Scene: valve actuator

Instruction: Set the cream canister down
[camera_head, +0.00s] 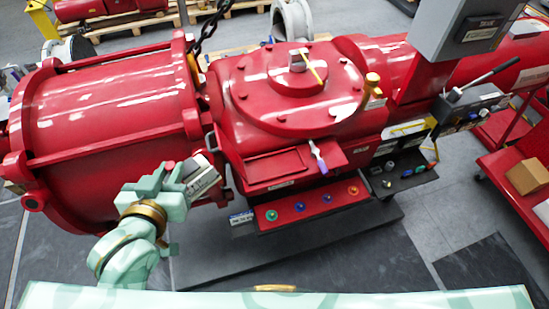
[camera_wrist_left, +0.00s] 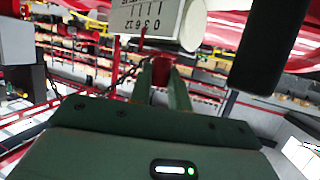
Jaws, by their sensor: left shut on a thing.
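The cream canister (camera_head: 203,180) is at my left gripper (camera_head: 181,174) in the head view, in front of the red actuator's left cylinder. It looks tilted, with dark markings on its face. In the left wrist view the cream canister (camera_wrist_left: 150,18) shows at the top, cut off by the frame, with a printed scale. My left gripper (camera_wrist_left: 162,82) is shut there, with a red piece between its fingertips just under the canister. Whether this red piece belongs to the canister is hard to tell. My right gripper is not in view.
The big red actuator (camera_head: 110,100) fills the middle and left. A red ledge with coloured knobs (camera_head: 312,203) sits low at its front, above a dark base plate (camera_head: 290,245). A red cart with a cardboard box (camera_head: 527,176) stands at right. A chain (camera_head: 207,28) hangs above.

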